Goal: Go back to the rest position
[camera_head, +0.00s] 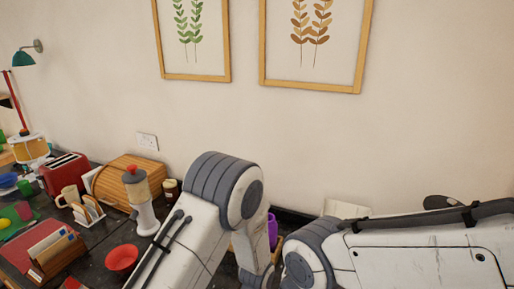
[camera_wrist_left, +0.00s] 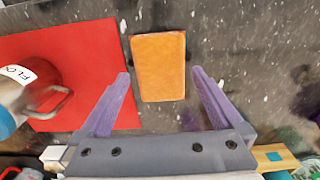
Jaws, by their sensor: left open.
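In the left wrist view my left gripper (camera_wrist_left: 160,74) has its two purple fingers spread wide apart. A flat orange-brown block (camera_wrist_left: 160,50) lies on the dark speckled counter below, seen in the gap between the fingers, with bare space on both sides of it. No object is held. In the head view my two white and grey arms meet low in the middle; neither set of fingertips can be made out there, and my right gripper is not seen.
A red mat (camera_wrist_left: 95,50) with a labelled metal container (camera_wrist_left: 40,75) lies left of the left gripper.

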